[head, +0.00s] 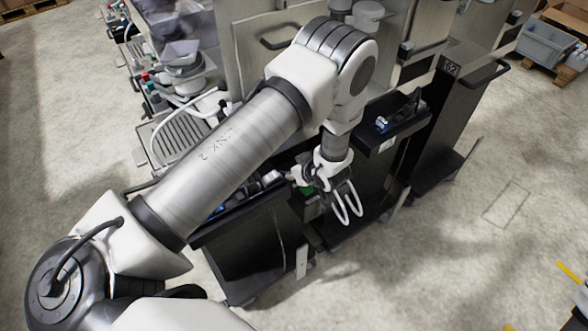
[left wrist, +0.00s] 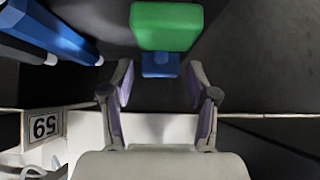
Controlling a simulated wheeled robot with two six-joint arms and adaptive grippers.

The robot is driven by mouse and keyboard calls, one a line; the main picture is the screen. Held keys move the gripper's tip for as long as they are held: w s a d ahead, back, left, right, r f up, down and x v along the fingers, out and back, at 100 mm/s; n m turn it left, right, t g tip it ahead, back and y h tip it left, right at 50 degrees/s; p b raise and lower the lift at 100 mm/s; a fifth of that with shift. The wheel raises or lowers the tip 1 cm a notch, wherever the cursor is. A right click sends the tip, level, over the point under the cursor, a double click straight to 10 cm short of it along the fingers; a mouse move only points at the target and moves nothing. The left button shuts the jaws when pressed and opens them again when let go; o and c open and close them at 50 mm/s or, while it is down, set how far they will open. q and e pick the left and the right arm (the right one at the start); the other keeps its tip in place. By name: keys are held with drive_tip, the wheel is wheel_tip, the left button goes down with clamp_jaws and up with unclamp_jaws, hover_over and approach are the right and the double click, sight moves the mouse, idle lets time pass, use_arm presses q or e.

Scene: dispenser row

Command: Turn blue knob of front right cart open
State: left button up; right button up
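In the left wrist view a green block (left wrist: 167,25) with a smaller blue piece (left wrist: 160,64) under it lies straight ahead of my left gripper (left wrist: 160,84). The gripper's two fingers are apart, one to each side below the blue piece, with a gap between, and nothing is held. In the head view my left gripper (head: 305,180) is over the black cart (head: 238,250), close to a small green part (head: 307,190). The blue piece there is hidden by the gripper. Whether it is the task's knob I cannot tell.
Another long blue part (left wrist: 55,30) lies at upper left in the wrist view. A label reading 59 (left wrist: 44,126) is at lower left. White curved tubes (head: 346,203) hang beside the gripper. Another black cart (head: 400,125) with a blue part stands right. Open floor lies further right.

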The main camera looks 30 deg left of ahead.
use_arm(q)
drive_tip(key=c, duration=0.7)
